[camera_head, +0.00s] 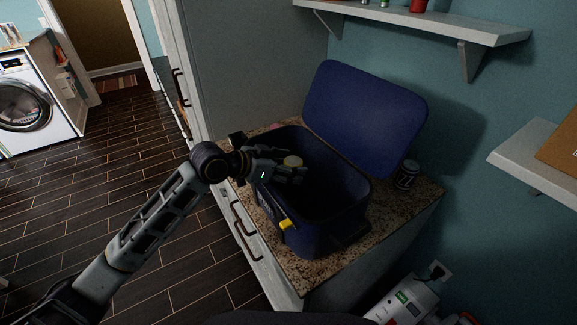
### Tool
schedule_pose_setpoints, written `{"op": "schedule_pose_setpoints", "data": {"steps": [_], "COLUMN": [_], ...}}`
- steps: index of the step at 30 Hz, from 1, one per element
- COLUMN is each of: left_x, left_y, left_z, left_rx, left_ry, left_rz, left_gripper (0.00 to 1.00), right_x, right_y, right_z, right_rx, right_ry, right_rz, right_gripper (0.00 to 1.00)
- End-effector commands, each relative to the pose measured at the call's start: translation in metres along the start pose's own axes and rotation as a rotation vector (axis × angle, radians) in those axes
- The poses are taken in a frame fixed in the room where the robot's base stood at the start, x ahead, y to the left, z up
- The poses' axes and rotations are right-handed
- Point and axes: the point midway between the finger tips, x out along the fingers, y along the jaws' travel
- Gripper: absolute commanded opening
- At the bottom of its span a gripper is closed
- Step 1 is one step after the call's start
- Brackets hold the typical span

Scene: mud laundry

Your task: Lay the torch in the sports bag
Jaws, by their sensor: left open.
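The sports bag (345,228) is dark blue and stands on the granite counter with its lid (362,105) raised at the back. Its inside is dark, so I cannot make out what lies there. My left gripper (291,172) is over the bag's opening, near its left side, with its fingers open. A small round pale-yellow thing (293,161) shows right at the fingers; it may be the end of the torch, but I cannot tell for sure. It overlaps the fingers in view, and I cannot tell whether it touches them. My right gripper is not in view.
A small dark jar (406,175) stands on the counter (414,207) right of the bag. Wall shelves (440,22) are above and at the right (535,155). A white-and-green container (404,303) is below right. Open floor lies left, before a washing machine (30,105).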

Motion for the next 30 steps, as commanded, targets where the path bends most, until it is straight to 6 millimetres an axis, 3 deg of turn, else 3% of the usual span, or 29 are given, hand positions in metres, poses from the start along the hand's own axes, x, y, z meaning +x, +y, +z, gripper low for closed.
{"op": "schedule_pose_setpoints", "data": {"steps": [1,2,13,30], "left_x": [0.005,0.005,-0.002,-0.065], "left_y": [0.003,0.003,0.002,0.001], "left_z": [0.014,0.014,0.002,-0.005], "left_rx": [-0.005,-0.005,-0.006,-0.002], "left_ry": [-0.026,-0.027,-0.025,-0.012], "left_rz": [0.008,0.008,0.007,0.003], "left_gripper": [0.67,0.67,0.67,0.67], "right_x": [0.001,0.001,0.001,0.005], "right_y": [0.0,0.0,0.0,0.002], "right_z": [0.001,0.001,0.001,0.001], "right_rx": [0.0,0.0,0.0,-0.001], "right_ry": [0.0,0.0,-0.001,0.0], "right_rz": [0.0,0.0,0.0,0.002], "right_gripper": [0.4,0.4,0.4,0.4]}}
